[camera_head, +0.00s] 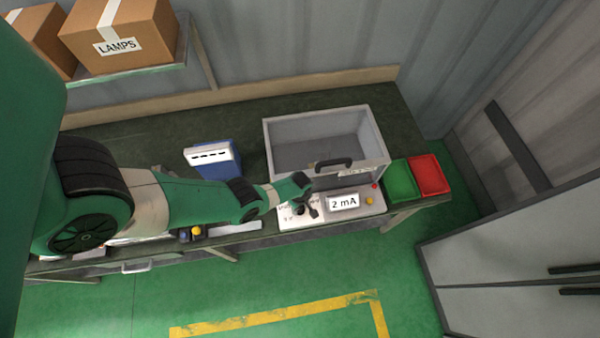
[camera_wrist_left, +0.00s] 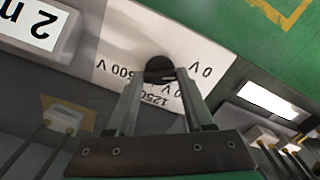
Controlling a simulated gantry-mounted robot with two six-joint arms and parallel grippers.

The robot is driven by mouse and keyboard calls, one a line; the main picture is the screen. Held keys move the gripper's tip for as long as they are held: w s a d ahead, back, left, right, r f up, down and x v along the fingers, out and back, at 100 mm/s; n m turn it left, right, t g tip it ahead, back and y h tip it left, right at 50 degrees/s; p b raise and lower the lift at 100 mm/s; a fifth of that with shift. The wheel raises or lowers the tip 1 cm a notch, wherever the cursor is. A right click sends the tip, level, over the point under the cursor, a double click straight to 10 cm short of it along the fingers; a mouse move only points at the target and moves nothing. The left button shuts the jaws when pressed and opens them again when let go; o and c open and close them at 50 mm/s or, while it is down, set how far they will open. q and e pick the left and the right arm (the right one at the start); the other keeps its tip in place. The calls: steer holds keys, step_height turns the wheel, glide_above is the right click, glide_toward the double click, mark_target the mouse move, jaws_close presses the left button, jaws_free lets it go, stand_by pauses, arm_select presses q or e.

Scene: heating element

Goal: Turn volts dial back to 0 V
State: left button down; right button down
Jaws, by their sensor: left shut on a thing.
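The volts dial (camera_wrist_left: 159,67) is a dark round knob on a white panel. In the left wrist view, printed marks around it include "0 V" to the right, one that looks like "500 V" to the left and one starting "1250" below. My left gripper (camera_wrist_left: 160,77) is shut on the dial, one finger on each side. In the head view my left gripper (camera_head: 306,207) is at the left part of the white control panel (camera_head: 318,216) and hides most of the dial. The dial's exact setting is hard to read. My right gripper is not in view.
A display (camera_head: 344,202) on the panel reads "2 mA", with a yellow button (camera_head: 370,200) beside it. A grey open box (camera_head: 300,128) with a black handle stands behind. Green (camera_head: 401,180) and red (camera_head: 430,174) trays are at right, a blue-and-white device (camera_head: 212,160) at left.

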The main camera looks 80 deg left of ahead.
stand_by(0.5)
arm_select(q)
steer(key=shift+c, duration=1.4)
jaws_free()
steer(key=shift+r, duration=0.1)
